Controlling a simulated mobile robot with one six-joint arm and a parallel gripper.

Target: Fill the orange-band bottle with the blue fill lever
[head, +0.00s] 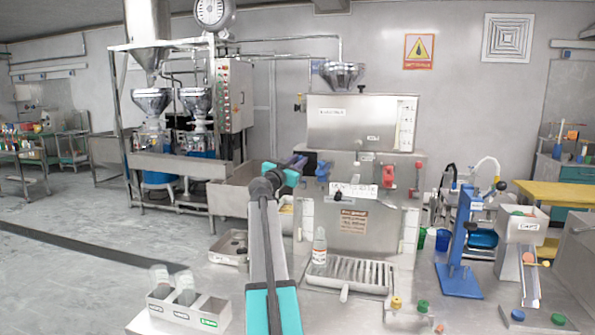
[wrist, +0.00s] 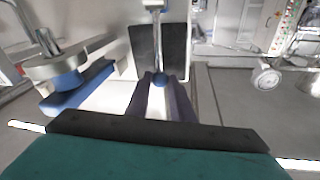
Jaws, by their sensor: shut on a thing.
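The orange-band bottle (head: 319,247) is small and clear with an orange-marked label. The blue fill lever (head: 323,169) is on the left of the machine front, right beside my gripper (head: 299,162). In the wrist view, the lever's blue ball end (wrist: 158,79) sits between the dark fingers of my gripper (wrist: 160,88), which are shut on it. My arm covers part of the machine's left side in the head view.
Red levers (head: 388,174) are on the machine's right front. The drip tray (head: 350,286) lies below. A partitioned white bin (head: 190,311) stands front left with clear containers. A blue press stand (head: 458,262) is at right. Loose caps (head: 422,306) lie at the front right.

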